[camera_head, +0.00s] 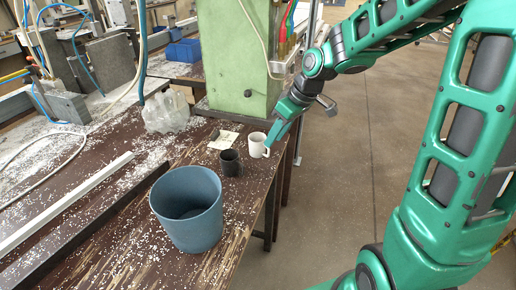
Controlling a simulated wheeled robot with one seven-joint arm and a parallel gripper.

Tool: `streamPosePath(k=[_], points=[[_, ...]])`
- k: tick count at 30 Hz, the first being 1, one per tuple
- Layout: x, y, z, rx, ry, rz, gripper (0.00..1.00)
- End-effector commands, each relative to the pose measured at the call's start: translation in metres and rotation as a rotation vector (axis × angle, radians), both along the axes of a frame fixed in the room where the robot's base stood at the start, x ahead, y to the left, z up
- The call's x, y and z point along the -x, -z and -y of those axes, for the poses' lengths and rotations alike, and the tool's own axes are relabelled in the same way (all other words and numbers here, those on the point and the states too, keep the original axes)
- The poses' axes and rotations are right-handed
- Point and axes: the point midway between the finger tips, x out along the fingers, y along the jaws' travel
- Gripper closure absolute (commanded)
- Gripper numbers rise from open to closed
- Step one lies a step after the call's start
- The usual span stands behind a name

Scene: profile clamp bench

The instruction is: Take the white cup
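The white cup (256,146) stands upright near the right edge of the brown bench, beside the dark cup (230,163). My gripper (271,141) reaches down from the upper right, and its green finger is at the cup's right side, overlapping its edge in the picture. I cannot tell whether it touches the cup. Only one finger shows clearly, so the gap between the fingers is hidden.
A blue-grey bucket (188,212) stands on the bench in front of the cups. A green machine column (238,60) rises behind them. White chips litter the bench (112,262). Open floor is to the right.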

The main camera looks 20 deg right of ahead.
Motion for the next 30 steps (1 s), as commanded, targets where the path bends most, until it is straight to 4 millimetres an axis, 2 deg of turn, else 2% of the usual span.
streamPosePath(k=[8,17,26,27,30], points=[[-0.004,0.019,-0.005,0.001,0.001,-0.003,0.69],[-0.014,0.055,-0.015,0.000,0.001,-0.004,0.69],[-0.017,0.060,-0.016,0.002,0.003,0.000,0.69],[-0.017,0.060,-0.016,0.002,0.003,0.000,0.71],[-0.017,0.060,-0.016,0.002,0.003,0.000,0.95]])
